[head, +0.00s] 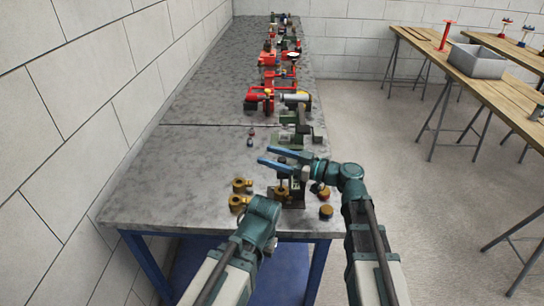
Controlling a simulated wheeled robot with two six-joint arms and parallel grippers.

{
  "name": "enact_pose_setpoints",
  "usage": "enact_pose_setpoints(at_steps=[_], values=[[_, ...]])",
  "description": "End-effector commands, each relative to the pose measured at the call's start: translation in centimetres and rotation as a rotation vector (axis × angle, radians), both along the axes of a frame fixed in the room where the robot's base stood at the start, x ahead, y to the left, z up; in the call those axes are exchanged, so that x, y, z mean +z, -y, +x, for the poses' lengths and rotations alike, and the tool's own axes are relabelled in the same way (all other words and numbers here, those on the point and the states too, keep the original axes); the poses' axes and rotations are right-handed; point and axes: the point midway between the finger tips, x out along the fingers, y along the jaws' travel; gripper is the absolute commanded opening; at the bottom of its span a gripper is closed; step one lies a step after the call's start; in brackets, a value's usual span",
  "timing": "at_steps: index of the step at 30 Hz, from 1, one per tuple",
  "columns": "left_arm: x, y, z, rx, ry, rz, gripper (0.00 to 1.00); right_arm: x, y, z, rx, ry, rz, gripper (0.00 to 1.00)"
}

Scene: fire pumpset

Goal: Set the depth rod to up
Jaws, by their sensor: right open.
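My right gripper (266,156) is open, its two blue fingers pointing left above the near part of the bench. Below and partly behind it stands a small dark upright device (293,196) with a brass part (282,192) at its left. I cannot make out which part of it is the depth rod, nor its position; my right gripper and wrist cover its upper part. No contact between the fingers and the device can be made out. My left arm comes in from the bottom, just left of the device, but its fingers do not show.
The grey bench (200,180) runs away along the left wall. Brass fittings (239,203) lie left of the device and a brass cap (326,211) lies right. Red pump equipment (262,97) stands farther back. A wooden table with a grey bin (477,62) stands at right.

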Motion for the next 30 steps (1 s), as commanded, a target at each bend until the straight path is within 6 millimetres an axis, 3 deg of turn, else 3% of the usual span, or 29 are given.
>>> enact_pose_setpoints(at_steps=[7,18,30], values=[[0.00,0.00,0.00,0.000,0.000,0.000,0.00,0.00,-0.05,0.02,0.000,0.000,0.000,0.61],[0.00,0.00,0.00,0.000,0.000,0.000,0.00,0.00,-0.02,0.01,0.000,0.000,0.000,0.00],[0.00,0.00,0.00,0.000,0.000,0.000,0.00,0.00,-0.01,0.00,0.000,0.000,0.000,0.00]])
